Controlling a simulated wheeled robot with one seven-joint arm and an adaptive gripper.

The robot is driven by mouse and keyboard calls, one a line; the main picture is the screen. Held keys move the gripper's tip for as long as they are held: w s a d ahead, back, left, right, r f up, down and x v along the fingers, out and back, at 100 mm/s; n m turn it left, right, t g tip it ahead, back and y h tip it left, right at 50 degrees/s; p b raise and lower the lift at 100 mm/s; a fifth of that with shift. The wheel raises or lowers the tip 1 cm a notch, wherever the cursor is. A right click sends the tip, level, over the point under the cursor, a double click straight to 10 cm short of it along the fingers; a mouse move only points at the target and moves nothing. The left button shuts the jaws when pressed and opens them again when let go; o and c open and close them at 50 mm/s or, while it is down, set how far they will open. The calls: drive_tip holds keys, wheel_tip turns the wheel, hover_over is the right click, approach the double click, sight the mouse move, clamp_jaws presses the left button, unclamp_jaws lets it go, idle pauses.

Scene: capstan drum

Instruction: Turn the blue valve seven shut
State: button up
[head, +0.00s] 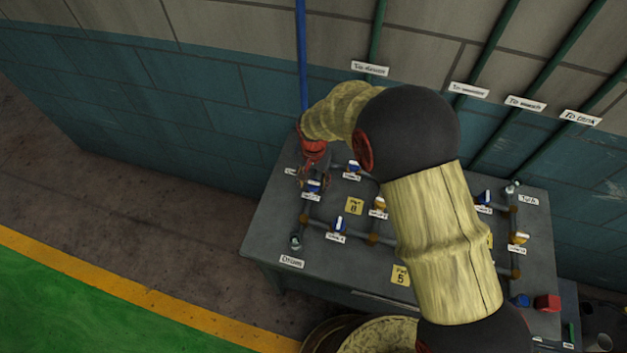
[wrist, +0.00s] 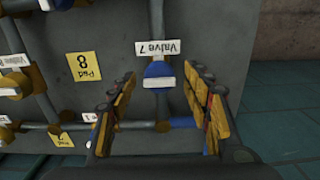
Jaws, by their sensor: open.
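The blue valve (wrist: 158,72) with a white handle bar sits on a grey pipe beside the sign "Valve 7" (wrist: 168,49), which reads upside down in the wrist view. Its white bar lies across the pipe in that view. In the head view the blue valve (head: 313,187) shows small, just below my red-and-black gripper (head: 312,174). In the wrist view my gripper (wrist: 161,84) is open, with one yellow-padded finger on each side of the valve. The valve appears between the fingers with a gap on both sides; I cannot tell their exact depth.
Other valves, blue (head: 338,224) and orange-yellow (head: 379,204), sit close by on pipes over the grey panel (head: 262,240). A yellow pad sign (wrist: 85,66) is to the left in the wrist view. A blue pipe (head: 302,55) rises along the wall behind.

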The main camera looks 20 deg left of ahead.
sight(314, 182)
wheel_tip(314, 182, up, 12)
idle(0.6)
idle(0.5)
drive_tip(key=s+d+r+t+b, duration=0.2)
drive_tip(key=s+d+r, duration=0.3)
drive_tip(key=d, duration=0.8)
drive_tip(key=s+d+r+t+b, duration=0.1)
drive_tip(key=s+d+r+b, duration=0.2)
drive_tip(key=d, duration=1)
drive_tip(key=s+d+r+m+t+b, duration=0.1)
drive_tip(key=s+d+r+t+b, duration=0.1)
drive_tip(key=s+d+r, duration=0.5)
drive_tip(key=s+d, duration=0.2)
drive_tip(key=d, duration=0.4)
drive_tip(key=shift+d+r+t+b, duration=0.3)
drive_tip(key=shift+d+r+b, duration=0.05)
drive_tip(key=shift+b, duration=0.05)
